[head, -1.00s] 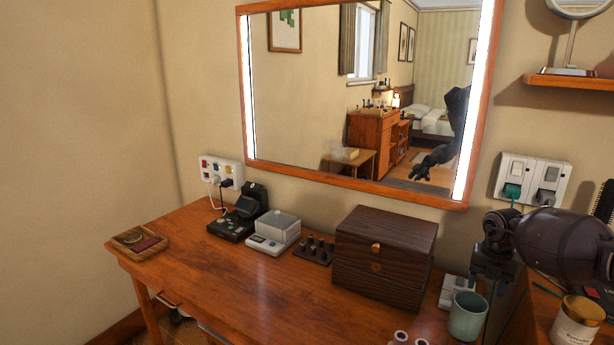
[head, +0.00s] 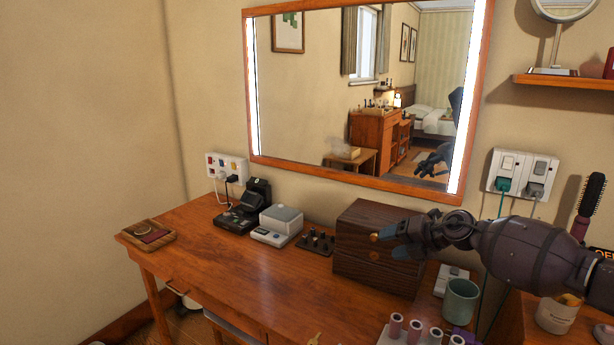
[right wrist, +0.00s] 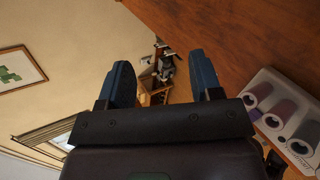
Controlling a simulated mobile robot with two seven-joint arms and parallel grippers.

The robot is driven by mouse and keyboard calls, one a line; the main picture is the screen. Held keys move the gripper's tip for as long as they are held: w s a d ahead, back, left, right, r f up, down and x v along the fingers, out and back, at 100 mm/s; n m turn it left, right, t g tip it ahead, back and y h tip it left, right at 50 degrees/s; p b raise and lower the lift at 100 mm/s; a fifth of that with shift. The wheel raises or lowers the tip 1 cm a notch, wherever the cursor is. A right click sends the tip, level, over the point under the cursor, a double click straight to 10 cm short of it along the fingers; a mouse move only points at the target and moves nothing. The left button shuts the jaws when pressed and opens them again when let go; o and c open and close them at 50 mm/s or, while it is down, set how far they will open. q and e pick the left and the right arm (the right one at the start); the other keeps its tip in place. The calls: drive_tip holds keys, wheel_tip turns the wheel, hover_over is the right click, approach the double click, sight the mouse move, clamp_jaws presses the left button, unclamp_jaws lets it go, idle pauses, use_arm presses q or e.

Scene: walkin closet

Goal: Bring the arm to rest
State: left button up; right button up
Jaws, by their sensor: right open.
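My right arm reaches in from the right in the head view, about level. Its gripper (head: 388,243) points left in front of the dark wooden drawer box (head: 352,262) and covers part of it. I cannot tell whether it touches the box. In the right wrist view the two dark blue fingers (right wrist: 160,78) stand wide apart with nothing between them. My left gripper is not in view.
A wooden table (head: 230,285) holds a small tray (head: 148,236), a black device (head: 243,207), a grey-white device (head: 279,224), a green cup (head: 461,301) and rollers (head: 413,332). A mirror (head: 300,90) and sockets (head: 522,174) are on the wall. The table's left middle is clear.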

drive_tip(key=s+a+f+m+t+y, duration=0.2)
drive_tip(key=s+a+f+m+t, duration=0.1)
drive_tip(key=s+a+m+t, duration=0.65)
drive_tip(key=s+d+f+m+g+h, duration=0.1)
drive_tip(key=s+d+f+m+h, duration=0.3)
drive_tip(key=s+f+m, duration=0.3)
drive_tip(key=s+d+f+m+g+h, duration=0.2)
drive_tip(key=s+d+f+m, duration=0.4)
drive_tip(key=s, duration=1.1)
drive_tip(key=s+d+f+m+g+h, duration=0.2)
drive_tip(key=s+d+f+m+h, duration=0.3)
drive_tip(key=s+f+m, duration=0.4)
drive_tip(key=s+f, duration=0.2)
drive_tip(key=s, duration=0.1)
drive_tip(key=shift+s+d+f+h, duration=0.15)
drive_tip(key=shift+s+d+h, duration=0.15)
drive_tip(key=shift+d, duration=0.1)
